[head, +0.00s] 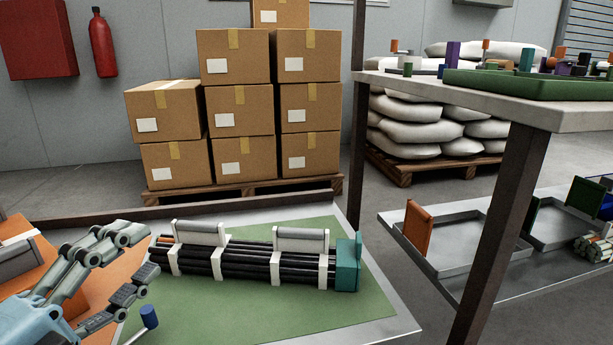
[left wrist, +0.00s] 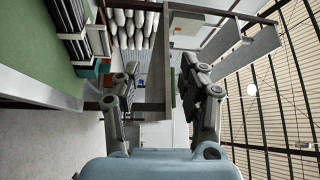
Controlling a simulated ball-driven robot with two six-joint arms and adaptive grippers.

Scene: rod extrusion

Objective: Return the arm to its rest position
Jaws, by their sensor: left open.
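My left gripper (head: 143,262) is at the lower left of the head view, its two fingers spread apart with nothing between them. In the left wrist view the same gripper (left wrist: 160,82) shows its fingers wide apart and empty. The bundle of black rods (head: 255,265) lies in white holders on a green mat (head: 330,312), just right of the fingers in the picture. A teal block (head: 348,264) stands at the bundle's right end. I cannot tell how far the fingers are from the bundle. My right gripper is not in view.
A small blue-topped post (head: 149,317) stands by the gripper. An orange surface (head: 95,283) is at left. A dark post (head: 505,225) carries a shelf (head: 560,117) at right, above a lower shelf with grey trays (head: 455,257). Stacked boxes (head: 235,110) stand behind. The mat's front is clear.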

